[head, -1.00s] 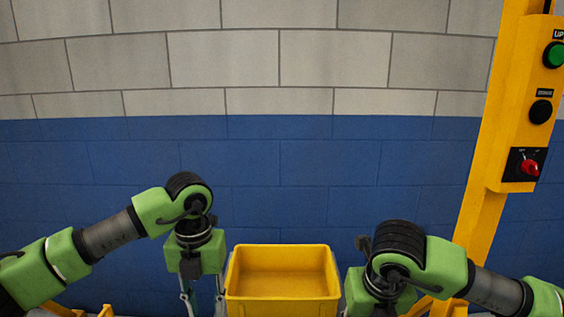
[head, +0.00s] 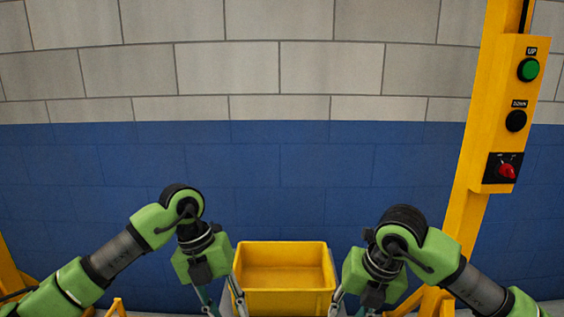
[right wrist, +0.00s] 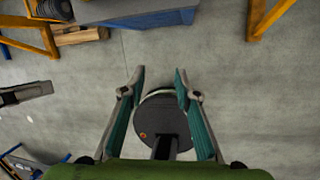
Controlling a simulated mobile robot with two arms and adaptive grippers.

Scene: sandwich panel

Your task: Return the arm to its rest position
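My right arm comes in from the right in the head view, with its gripper (head: 350,309) low beside the yellow bin, its tips cut off by the bottom edge. In the right wrist view the right gripper (right wrist: 159,76) is open, its two teal-lined fingers apart with nothing held between them. My left gripper (head: 222,303) hangs low on the other side of the bin, its fingers spread apart and no object seen between them.
A yellow bin (head: 284,301) stands between the grippers; its visible inside looks empty. A yellow post with a control panel (head: 508,115) rises at the right, with green UP and black DOWN buttons and a red switch. Grey floor (right wrist: 250,90) lies below the right gripper.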

